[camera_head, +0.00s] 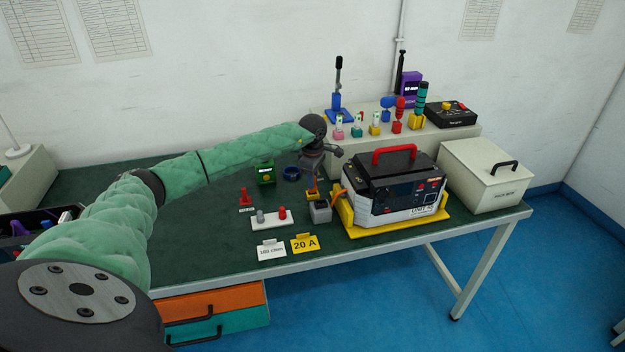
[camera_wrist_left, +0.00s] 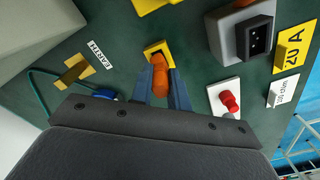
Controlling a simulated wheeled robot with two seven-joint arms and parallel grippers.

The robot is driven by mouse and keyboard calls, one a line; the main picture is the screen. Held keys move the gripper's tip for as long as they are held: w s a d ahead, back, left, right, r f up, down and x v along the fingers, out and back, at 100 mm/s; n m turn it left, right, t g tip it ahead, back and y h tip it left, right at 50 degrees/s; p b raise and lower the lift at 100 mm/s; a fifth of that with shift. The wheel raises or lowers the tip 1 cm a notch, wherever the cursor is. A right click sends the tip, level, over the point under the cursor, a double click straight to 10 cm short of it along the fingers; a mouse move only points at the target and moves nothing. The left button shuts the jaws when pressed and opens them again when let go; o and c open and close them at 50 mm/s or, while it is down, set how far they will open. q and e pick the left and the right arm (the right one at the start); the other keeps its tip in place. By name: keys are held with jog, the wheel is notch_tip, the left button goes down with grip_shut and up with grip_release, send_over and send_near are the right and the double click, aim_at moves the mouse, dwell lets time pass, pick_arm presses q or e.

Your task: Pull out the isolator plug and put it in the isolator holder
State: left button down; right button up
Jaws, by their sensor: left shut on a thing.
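My left gripper (camera_head: 312,178) points down over the middle of the table. It is shut on the orange isolator plug (camera_head: 312,188). In the left wrist view the plug (camera_wrist_left: 160,78) sits between the two fingers (camera_wrist_left: 160,88). Its lower end is at a small yellow holder (camera_wrist_left: 157,48), which I take for the isolator holder. I cannot tell whether the plug is fully seated there. A grey box (camera_head: 320,213) stands in front of the holder; the left wrist view shows its black socket (camera_wrist_left: 256,39) with no plug in it. My right gripper is not in view.
A black unit with a red handle (camera_head: 400,185) sits on a yellow tray (camera_head: 385,228) to the right. A white base with grey and red pegs (camera_head: 270,224) and the "20 A" card (camera_head: 305,243) lie nearby. A green block (camera_head: 265,173) and blue ring (camera_head: 291,173) stand behind left.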

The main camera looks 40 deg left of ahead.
pick_arm(q)
jog(key=shift+f+b, duration=0.6)
jog(key=shift+f, duration=0.15)
jog(key=c, duration=1.3)
grip_release()
jog(key=shift+o, duration=0.2)
jog(key=shift+r, duration=0.15)
